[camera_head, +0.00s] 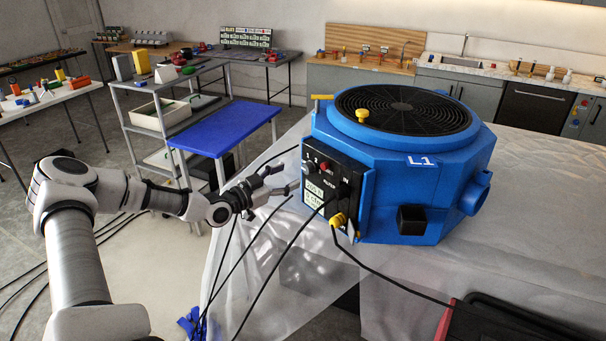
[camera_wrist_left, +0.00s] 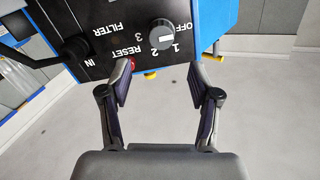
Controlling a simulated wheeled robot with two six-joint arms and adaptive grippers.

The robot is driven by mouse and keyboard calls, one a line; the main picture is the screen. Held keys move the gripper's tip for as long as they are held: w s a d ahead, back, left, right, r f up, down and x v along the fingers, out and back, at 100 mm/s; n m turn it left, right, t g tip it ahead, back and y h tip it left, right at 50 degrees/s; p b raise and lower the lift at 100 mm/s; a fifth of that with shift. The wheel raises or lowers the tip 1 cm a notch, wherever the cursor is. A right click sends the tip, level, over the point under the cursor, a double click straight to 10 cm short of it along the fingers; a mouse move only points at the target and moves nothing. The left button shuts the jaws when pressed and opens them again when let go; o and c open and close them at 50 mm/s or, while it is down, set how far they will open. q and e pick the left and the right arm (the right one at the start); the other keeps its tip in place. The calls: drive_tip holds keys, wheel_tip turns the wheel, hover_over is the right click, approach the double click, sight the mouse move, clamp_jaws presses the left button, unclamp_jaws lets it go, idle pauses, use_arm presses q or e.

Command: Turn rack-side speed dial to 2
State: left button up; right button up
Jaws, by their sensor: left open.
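The speed dial (camera_wrist_left: 162,31) is a round dark knob on the black panel of the blue machine, and it shows upside down in the left wrist view. OFF, 1, 2 and 3 are printed around it. A pale bar shows on its face, but I cannot tell for sure which mark it points to. In the head view the left gripper (camera_head: 285,179) is just left of the panel (camera_head: 349,180). My right gripper is in neither view.
A red reset button (camera_wrist_left: 131,64) sits close to the left finger in the wrist view. The blue machine (camera_head: 390,165) stands on a sheet-covered table (camera_head: 530,240). Black cables hang near the arm.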

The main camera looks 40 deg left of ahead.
sight(305, 168)
use_arm(q)
drive_tip(key=w+b, duration=0.1)
drive_tip(key=w, duration=0.1)
drive_tip(key=w+f+b, duration=0.1)
drive_tip(key=w, duration=0.2)
drive_tip(key=shift+w+d, duration=0.1)
drive_tip(key=shift+w, duration=0.2)
drive_tip(key=shift+w+d+r, duration=0.25)
drive_tip(key=shift+w, duration=0.05)
drive_tip(key=shift+w+a+f, duration=0.1)
drive_tip(key=shift+w, duration=0.05)
drive_tip(key=c, duration=1.2)
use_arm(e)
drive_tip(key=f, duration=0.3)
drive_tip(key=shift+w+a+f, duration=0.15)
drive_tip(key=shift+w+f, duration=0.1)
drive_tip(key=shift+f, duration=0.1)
